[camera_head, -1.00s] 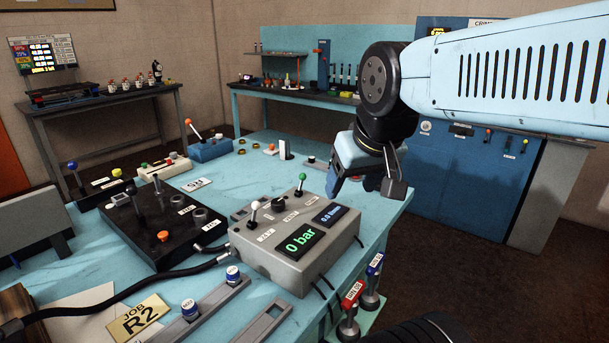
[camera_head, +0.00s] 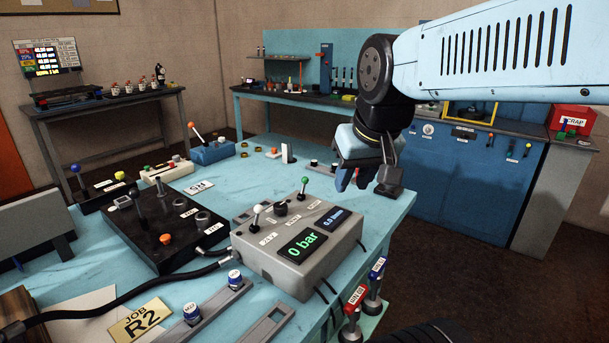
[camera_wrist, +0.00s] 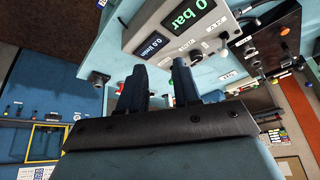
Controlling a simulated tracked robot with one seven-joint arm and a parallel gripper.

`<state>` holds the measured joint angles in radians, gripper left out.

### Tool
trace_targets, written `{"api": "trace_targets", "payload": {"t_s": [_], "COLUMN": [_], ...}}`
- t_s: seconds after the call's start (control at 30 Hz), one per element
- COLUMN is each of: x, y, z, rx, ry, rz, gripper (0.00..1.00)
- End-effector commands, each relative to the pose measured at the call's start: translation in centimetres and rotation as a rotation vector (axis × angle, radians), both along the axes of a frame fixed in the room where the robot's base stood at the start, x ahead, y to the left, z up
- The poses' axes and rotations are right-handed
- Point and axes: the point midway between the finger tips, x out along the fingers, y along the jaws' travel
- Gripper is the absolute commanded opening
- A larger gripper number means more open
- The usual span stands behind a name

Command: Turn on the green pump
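The grey pump control box (camera_head: 330,262) stands near the right side of the blue table. It has a lever with a green knob (camera_head: 304,181), a lever with a white knob (camera_head: 257,210), a black knob (camera_head: 281,209) and displays reading 0 bar and 0.0 l/min. My gripper (camera_head: 350,184) is above the table, behind and to the right of the green lever, apart from it. Its fingers are apart and empty. In the wrist view, my gripper (camera_wrist: 160,72) points toward the grey box (camera_wrist: 150,30); the green knob cannot be made out there.
A black control box (camera_head: 165,225) with levers and an orange button stands left of the grey box. A black hose (camera_head: 120,297) runs along the front. Small bottles and parts stand at the table's back. Tagged red and blue fittings (camera_head: 365,290) are at the right front edge.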

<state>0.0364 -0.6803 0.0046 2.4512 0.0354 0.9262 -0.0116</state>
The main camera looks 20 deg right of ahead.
Motion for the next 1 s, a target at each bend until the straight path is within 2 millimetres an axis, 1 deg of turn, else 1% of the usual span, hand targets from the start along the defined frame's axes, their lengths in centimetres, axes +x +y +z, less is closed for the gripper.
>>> {"api": "trace_targets", "payload": {"t_s": [0.03,0.3,0.33,0.67,1.0], "x": [0.9,5.4,5.9,11.9,18.1], "y": [-0.2,-1.0,-1.2,-3.2,-6.5], "z": [0.2,0.9,1.0,0.8,-0.6], "rx": [0.011,0.081,0.090,0.193,0.317], "ry": [0.019,0.114,0.124,0.227,0.319], "rz": [-0.014,-0.073,-0.080,-0.150,-0.218], "gripper": [0.27,0.01,0.00,0.00,0.00]}}
